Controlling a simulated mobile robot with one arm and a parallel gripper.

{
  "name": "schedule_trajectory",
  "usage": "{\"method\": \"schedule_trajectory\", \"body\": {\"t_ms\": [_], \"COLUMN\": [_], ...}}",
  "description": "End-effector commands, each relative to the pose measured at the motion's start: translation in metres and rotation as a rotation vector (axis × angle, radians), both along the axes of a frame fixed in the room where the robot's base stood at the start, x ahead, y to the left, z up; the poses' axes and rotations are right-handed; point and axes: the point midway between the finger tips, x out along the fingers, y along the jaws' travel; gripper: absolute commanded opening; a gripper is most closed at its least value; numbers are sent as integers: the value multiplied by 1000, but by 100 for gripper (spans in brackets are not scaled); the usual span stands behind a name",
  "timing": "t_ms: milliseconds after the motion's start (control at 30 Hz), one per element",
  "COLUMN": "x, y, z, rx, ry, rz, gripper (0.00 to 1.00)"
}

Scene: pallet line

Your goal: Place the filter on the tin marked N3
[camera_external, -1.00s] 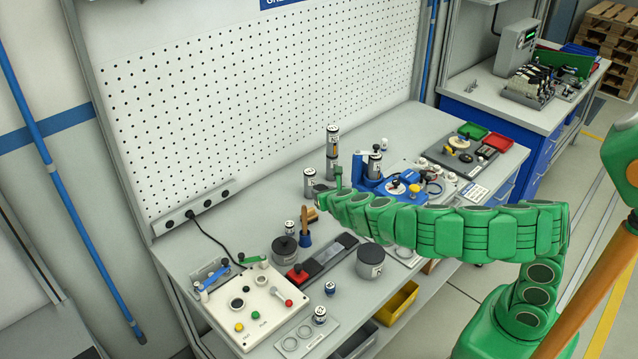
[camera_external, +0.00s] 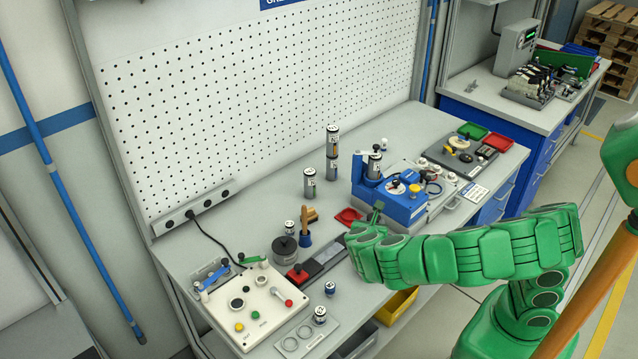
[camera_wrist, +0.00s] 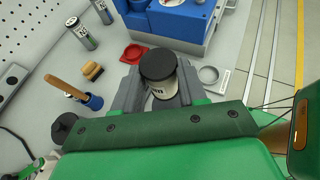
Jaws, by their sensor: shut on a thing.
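My gripper (camera_wrist: 160,92) has its grey jaws around a cylinder with a round black top and a pale, dark-lettered side, which I take for the filter (camera_wrist: 158,66). What lies directly beneath it is hidden. In the external view the jaws and held piece are hidden by my green arm. Labelled silver tins stand at the back of the bench: a lone tin (camera_external: 310,184), a stack of two (camera_external: 332,152), and one on the blue fixture (camera_external: 375,164). Two tins also show in the wrist view (camera_wrist: 80,34). I cannot surely read N3 on any.
A red dish (camera_external: 349,216) lies beside the blue fixture (camera_external: 405,205). A wooden-handled brush (camera_external: 304,225) and a dark lidded pot (camera_external: 284,249) stand left of my arm. The control panel (camera_external: 250,308) fills the front left. Bare bench lies left of the lone tin.

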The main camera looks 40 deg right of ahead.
Motion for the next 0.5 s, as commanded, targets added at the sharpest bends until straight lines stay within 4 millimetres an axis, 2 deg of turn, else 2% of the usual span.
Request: {"method": "schedule_trajectory", "body": {"t_ms": [133,333,500], "x": [-6,-6,-6], "y": [0,-1,-1], "z": [-5,-31,-43], "rx": [-2,-5,-4], "ry": [1,2,1], "rz": [-17,-17,-17], "gripper": [13,13,13]}}
